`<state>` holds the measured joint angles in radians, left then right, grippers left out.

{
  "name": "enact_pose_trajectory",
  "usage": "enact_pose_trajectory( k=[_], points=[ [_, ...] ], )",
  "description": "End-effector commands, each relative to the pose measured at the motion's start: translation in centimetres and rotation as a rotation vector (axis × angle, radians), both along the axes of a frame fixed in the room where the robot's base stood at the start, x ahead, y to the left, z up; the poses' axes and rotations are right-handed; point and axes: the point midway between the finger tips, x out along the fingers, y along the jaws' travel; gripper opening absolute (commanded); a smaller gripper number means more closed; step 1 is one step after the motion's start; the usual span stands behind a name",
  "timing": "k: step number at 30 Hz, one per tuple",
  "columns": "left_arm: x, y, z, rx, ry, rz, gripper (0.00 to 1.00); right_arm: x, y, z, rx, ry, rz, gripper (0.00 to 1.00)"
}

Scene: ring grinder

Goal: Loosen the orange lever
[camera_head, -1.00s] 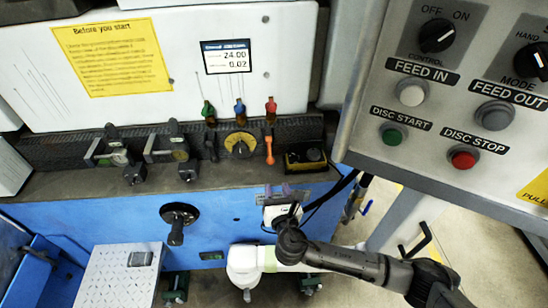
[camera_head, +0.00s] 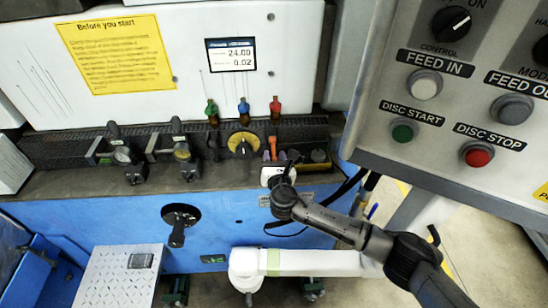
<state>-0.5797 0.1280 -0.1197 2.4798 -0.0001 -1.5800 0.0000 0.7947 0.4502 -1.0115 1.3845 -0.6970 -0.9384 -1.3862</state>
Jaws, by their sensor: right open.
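The orange lever (camera_head: 272,146) hangs below the red-topped valve on the dark rail of the grinder, to the right of the yellow dial. My right gripper (camera_head: 277,157) is open, just in front of the lever's lower end, with the lever's upper part showing above it. The gripper partly hides the lever's lower end; I cannot tell whether the fingers touch it. My left gripper is not in view.
The yellow dial (camera_head: 242,145) sits close to the left of the lever. A dark box with a round knob (camera_head: 318,156) is close on the right. The control panel (camera_head: 455,105) fills the upper right. Two clamp-like gauges (camera_head: 122,155) stand further left.

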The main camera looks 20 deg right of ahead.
Motion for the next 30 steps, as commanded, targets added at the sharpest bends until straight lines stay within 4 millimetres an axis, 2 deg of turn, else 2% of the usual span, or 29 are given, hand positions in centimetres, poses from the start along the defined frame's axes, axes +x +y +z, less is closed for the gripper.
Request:
enact_pose_trajectory(
  k=[5,14,27,30],
  points=[
    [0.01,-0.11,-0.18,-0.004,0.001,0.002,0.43,0.73,-0.18,-0.05,0.0,0.001,0.0,0.41],
    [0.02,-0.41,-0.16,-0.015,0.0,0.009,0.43,0.83,-0.19,0.0,0.0,0.001,0.0,0.41],
    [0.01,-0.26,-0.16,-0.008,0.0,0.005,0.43,0.81,-0.19,-0.02,0.0,0.001,0.0,0.0],
    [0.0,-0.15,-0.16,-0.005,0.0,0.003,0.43,0.81,-0.2,-0.03,0.0,0.001,0.0,0.0]
  ],
)
